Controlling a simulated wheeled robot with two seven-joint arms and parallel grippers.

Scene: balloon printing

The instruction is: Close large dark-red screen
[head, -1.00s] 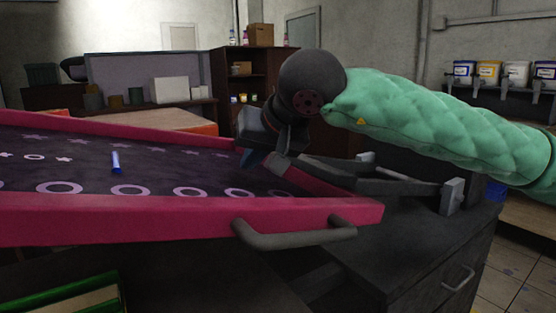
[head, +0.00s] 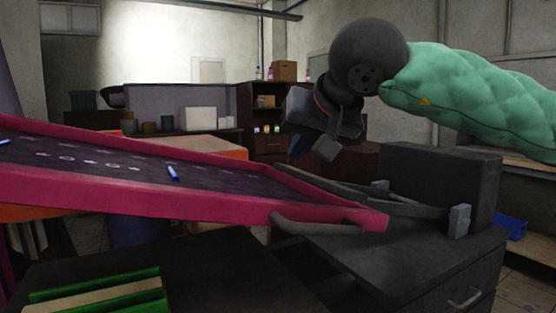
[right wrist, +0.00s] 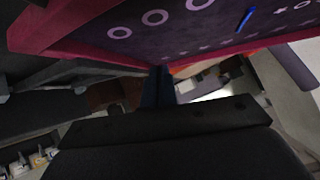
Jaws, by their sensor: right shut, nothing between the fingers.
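The large dark-red screen (head: 200,198) is a flat red-pink frame around a dark printed mesh with pale rings and stars. It is raised and tilted over the dark bench, with its left side higher in the head view. A grey handle (head: 315,228) sticks out from its near right edge. My right gripper (head: 312,148) is shut and empty, above the screen's far right side and apart from it. In the right wrist view the screen (right wrist: 70,40) fills the top, beyond the shut fingers (right wrist: 158,87). My left gripper is not in view.
Grey hinge arms (head: 415,208) join the screen's right end to a dark cabinet (head: 420,260). A blue marker-like stick (head: 173,173) lies on the mesh. A green-edged tray (head: 95,290) is at front left. Shelves (head: 270,120) stand behind.

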